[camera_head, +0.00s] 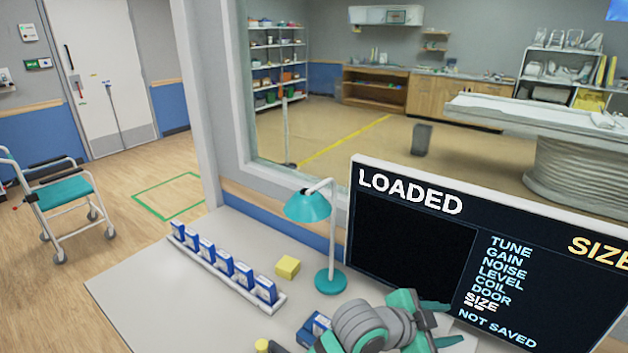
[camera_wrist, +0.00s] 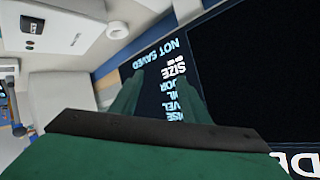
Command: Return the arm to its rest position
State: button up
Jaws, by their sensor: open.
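My arm reaches in from the bottom of the head view, low over the desk (camera_head: 150,290) and in front of the large monitor (camera_head: 412,250). My gripper (camera_head: 446,322) has green fingers pointing right, near the monitor's lower edge. In the wrist view the two green fingers of my gripper (camera_wrist: 155,85) stand apart with nothing between them. The monitor (camera_wrist: 250,60) shows upside down behind them. Its screen reads LOADED, a list from TUNE to SIZE, and NOT SAVED.
A teal lamp (camera_head: 331,280) stands left of the monitor. A yellow block (camera_head: 287,267) and a rack of several blue-and-white boxes (camera_head: 222,264) lie left of it. More blue boxes (camera_head: 314,328) sit close to my arm. A window frame (camera_head: 212,110) rises behind the desk.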

notch_tip(320, 180, up, 5)
jog(key=d+n+t+h, duration=0.3)
jog(key=n+t, duration=0.1)
jog(key=a+f+n+t+y, duration=0.55)
jog(key=a+n+t, duration=0.3)
jog(key=n, duration=0.35)
jog(key=s+a+f+n+y, duration=0.1)
jog(key=s+a+f+y, duration=0.1)
jog(key=s+a+f, duration=0.3)
jog(key=s+a+f+n+y, duration=0.2)
jog(key=s+a+f, duration=0.3)
jog(key=s, duration=0.4)
jog(key=s+a+f+n+g+y, duration=0.1)
jog(key=s+a+f+n+y, duration=0.1)
jog(key=s+a+f+y, duration=0.2)
jog(key=shift+s+a+f, duration=0.4)
jog(key=shift+s+f, duration=0.4)
jog(key=shift+s, duration=0.05)
jog(key=shift+s+a+f, duration=0.35)
jog(key=shift+s+f, duration=0.4)
jog(key=shift+s, duration=0.05)
jog(key=s+a+m, duration=0.2)
jog(key=s+a, duration=0.4)
jog(key=s, duration=0.6)
jog(key=shift+a+m+g+y, duration=0.3)
jog(key=shift+g+y, duration=0.05)
jog(key=shift+g, duration=0.1)
jog(key=shift+w, duration=0.1)
jog(key=shift+c, duration=1.4)
